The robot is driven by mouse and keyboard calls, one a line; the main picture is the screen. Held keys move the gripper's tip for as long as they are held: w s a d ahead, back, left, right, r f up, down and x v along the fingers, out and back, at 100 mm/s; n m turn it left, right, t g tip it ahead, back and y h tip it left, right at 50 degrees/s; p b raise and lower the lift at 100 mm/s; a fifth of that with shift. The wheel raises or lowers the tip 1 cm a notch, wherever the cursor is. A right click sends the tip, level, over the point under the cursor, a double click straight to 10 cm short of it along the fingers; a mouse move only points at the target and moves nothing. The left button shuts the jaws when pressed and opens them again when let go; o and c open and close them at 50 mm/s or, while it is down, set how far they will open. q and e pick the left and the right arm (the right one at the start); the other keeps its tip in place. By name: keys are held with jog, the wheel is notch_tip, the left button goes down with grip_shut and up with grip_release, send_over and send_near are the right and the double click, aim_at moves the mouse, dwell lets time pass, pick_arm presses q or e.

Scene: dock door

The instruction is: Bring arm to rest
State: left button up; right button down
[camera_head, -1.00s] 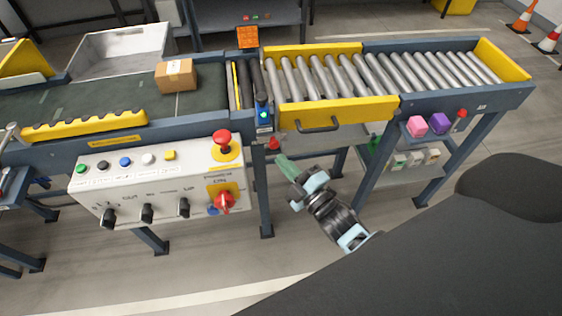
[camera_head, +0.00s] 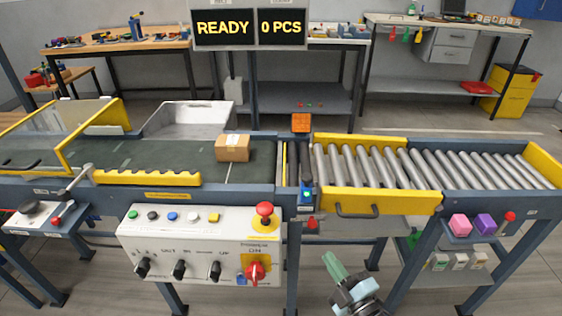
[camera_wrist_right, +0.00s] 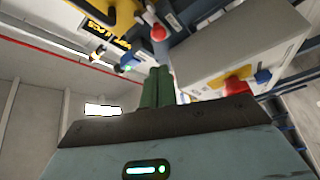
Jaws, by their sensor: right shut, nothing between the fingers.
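My right gripper (camera_head: 334,264) shows at the bottom of the head view, right of the control box and in front of the conveyor frame. Its green fingers are together with nothing between them. In the right wrist view the shut fingers (camera_wrist_right: 157,87) point up toward the underside of the conveyor, left of the control box (camera_wrist_right: 240,50). The right gripper is apart from the control box (camera_head: 200,248) and touches nothing that I can see. My left gripper is not in the head view.
A cardboard box (camera_head: 232,148) sits on the belt (camera_head: 150,150) left of the roller section (camera_head: 430,166). A yellow gate with a handle (camera_head: 376,203) fronts the rollers. Pink (camera_head: 460,224) and purple (camera_head: 484,223) blocks sit on a small shelf. Open floor lies below the gripper.

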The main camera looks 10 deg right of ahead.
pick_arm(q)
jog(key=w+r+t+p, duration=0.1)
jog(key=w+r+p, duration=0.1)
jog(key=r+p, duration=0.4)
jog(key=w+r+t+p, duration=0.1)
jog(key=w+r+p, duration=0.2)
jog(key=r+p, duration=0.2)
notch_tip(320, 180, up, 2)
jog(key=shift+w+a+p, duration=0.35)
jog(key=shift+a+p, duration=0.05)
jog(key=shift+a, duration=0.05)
pick_arm(e)
jog(key=s+a+f+m+g+h, duration=0.1)
jog(key=s+m+g, duration=0.4)
jog(key=s, duration=1.1)
jog(key=s+a+f+m+g+h, duration=0.1)
jog(key=s+m+g, duration=0.4)
jog(key=s, duration=1.2)
jog(key=f+m, duration=0.1)
jog(key=m, duration=0.2)
jog(key=shift+a+m, duration=0.15)
jog(key=shift+m, duration=0.15)
